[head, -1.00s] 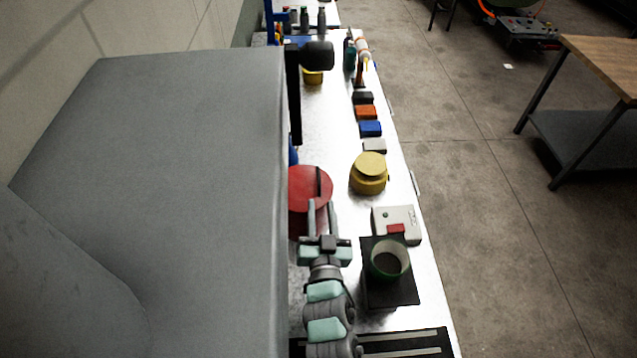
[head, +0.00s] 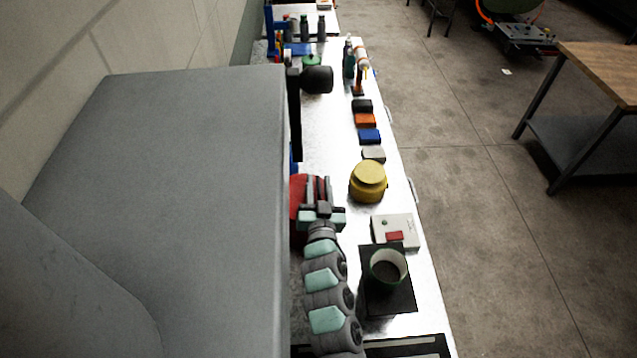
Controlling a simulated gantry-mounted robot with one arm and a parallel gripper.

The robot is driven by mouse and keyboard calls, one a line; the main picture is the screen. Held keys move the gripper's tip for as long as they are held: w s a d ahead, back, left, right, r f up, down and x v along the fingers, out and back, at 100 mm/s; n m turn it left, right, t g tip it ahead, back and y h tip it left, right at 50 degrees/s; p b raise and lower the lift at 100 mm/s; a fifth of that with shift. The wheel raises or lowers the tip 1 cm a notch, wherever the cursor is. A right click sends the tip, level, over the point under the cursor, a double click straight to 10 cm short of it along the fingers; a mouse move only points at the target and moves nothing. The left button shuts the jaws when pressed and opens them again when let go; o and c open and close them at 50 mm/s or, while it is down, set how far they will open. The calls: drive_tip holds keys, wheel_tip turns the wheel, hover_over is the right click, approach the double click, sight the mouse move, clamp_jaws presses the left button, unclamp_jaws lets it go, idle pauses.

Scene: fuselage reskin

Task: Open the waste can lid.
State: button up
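The red waste can (head: 297,212) stands on the bench beside the large grey housing, which hides its left side. Its round red top is mostly covered by my gripper (head: 317,184). The two fingers point away from me over the top and look apart, one on each side of a narrow gap. A dark strip crosses the top near the fingers. I cannot tell whether the fingers touch it or the lid. The lid looks closed, as far as it shows.
To the right are a yellow can (head: 368,182), a white box with a red button (head: 396,232) and a dark green-rimmed cup (head: 388,268) on a black plate. Small coloured blocks (head: 369,136) line the bench beyond. The grey housing (head: 190,170) walls off the left.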

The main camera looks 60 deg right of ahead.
clamp_jaws()
idle(1.4)
